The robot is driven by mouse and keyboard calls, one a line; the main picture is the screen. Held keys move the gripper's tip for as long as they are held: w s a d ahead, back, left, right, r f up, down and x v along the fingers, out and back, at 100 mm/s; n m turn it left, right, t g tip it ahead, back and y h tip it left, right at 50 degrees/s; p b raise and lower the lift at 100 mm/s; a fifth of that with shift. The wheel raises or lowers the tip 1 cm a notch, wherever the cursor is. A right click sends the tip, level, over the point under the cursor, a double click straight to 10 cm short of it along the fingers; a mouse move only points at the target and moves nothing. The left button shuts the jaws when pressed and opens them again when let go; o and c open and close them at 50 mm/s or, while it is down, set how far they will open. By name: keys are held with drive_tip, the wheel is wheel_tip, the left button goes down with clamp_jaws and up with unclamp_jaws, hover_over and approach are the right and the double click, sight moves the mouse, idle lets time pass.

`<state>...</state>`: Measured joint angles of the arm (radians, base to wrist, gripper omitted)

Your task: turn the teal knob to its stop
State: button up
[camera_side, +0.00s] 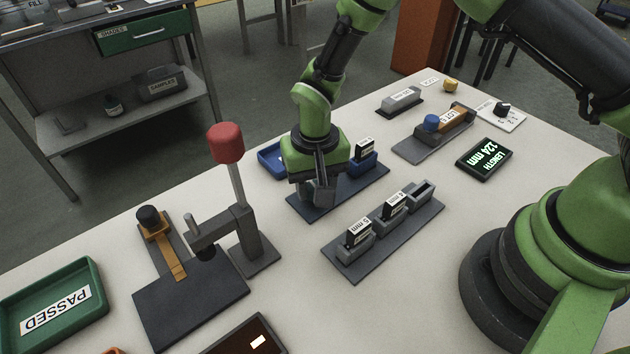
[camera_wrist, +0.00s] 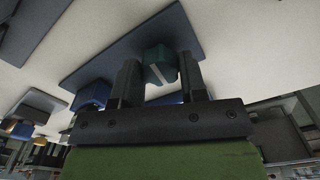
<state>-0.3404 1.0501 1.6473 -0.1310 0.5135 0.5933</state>
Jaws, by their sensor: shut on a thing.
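The teal knob (camera_wrist: 158,66) shows in the wrist view between the two fingers of my gripper (camera_wrist: 160,82). It has a flat-sided shape with a pale line across it. My gripper is shut on the knob. The knob is mounted on a dark blue-grey plate (camera_wrist: 103,57). In the side view my gripper (camera_side: 318,192) points down over the left part of the same plate (camera_side: 358,194). The knob is hidden behind the fingers there. How far the knob is turned cannot be told.
A blue block with a labelled black piece (camera_side: 364,160) stands on the plate beside my gripper, and a blue tray (camera_side: 270,158) lies behind. A rack of labelled black pieces (camera_side: 385,240) is in front. A red-topped lever press (camera_side: 236,190) stands to the left.

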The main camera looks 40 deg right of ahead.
drive_tip(key=shift+s, duration=0.1)
drive_tip(key=o, duration=0.9)
drive_tip(key=shift+o, duration=0.2)
wheel_tip(320, 180, up, 10)
drive_tip(key=s+d+r+t+y, duration=0.1)
drive_tip(key=s+d+r+t, duration=0.15)
drive_tip(key=r, duration=0.55)
drive_tip(key=s+d+r+t, duration=0.1)
drive_tip(key=s+d+r, duration=0.25)
drive_tip(key=r, duration=0.35)
drive_tip(key=s+d+r+t, duration=0.1)
drive_tip(key=s+r+t, duration=0.1)
drive_tip(key=s, duration=0.4)
drive_tip(key=s+d+r+t+y, duration=0.1)
drive_tip(key=s+r, duration=0.1)
drive_tip(key=s, duration=0.4)
drive_tip(key=shift+d+t, duration=0.35)
drive_tip(key=shift+d, duration=0.05)
